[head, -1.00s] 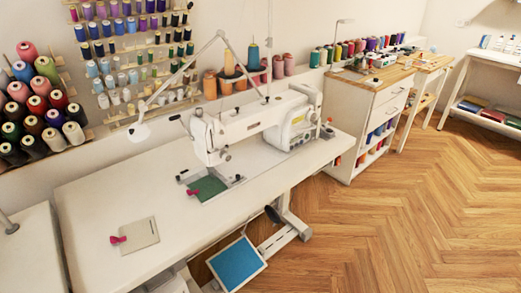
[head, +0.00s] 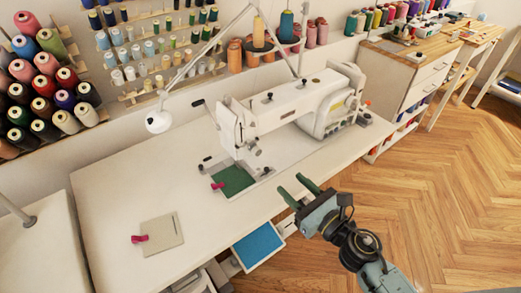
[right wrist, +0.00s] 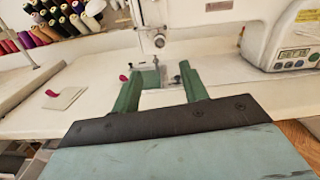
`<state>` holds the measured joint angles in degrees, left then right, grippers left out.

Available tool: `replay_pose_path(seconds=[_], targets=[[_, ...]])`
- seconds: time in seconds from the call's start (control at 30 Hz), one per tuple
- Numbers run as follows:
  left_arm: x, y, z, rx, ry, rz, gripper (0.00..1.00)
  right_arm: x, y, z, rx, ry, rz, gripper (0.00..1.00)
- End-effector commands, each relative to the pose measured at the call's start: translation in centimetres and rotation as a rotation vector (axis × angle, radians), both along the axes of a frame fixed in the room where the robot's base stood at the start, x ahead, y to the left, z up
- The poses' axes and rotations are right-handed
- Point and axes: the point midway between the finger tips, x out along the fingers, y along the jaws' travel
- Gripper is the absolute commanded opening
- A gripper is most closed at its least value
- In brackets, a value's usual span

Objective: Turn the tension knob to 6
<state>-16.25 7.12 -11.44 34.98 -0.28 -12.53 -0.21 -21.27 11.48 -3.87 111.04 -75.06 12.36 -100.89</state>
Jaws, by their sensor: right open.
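The white sewing machine (head: 290,108) stands on a white table. A small round metal knob (right wrist: 159,40), likely the tension knob, shows on its head in the right wrist view; in the head view the knob (head: 257,152) is tiny. No number on it can be read. My right gripper (head: 290,185) is open and empty over the table's front edge, short of the machine head and touching nothing. In the right wrist view its green fingers (right wrist: 157,82) stand apart, with the knob above and beyond the gap. My left gripper is not in view.
Green cloth (head: 234,181) with a pink clip lies under the needle area. A beige piece (head: 163,232) with another pink clip lies on the table at left. A lamp (head: 158,122) hangs over the table behind. A blue pedal (head: 258,246) is below. The front table surface is mostly clear.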

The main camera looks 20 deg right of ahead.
Motion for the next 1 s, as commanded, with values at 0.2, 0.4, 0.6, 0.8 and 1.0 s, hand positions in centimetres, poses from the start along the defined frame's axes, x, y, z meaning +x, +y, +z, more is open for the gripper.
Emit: replay_pose_path(seconds=[0.2,0.4,0.6,0.8,1.0], targets=[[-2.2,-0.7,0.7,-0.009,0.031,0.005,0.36,2.8,1.0,0.3,-0.002,-0.004,0.001,0.44],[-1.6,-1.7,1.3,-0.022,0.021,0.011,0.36,6.7,2.4,0.2,0.0,-0.003,-0.001,0.44],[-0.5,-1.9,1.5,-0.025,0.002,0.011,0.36,10.1,3.7,0.1,0.002,-0.002,0.0,0.44],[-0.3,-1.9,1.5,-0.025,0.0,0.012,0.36,11.9,4.4,0.0,0.001,-0.001,0.0,0.44],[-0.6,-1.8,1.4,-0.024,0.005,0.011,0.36,12.3,4.5,0.0,0.001,0.001,0.0,0.44]])
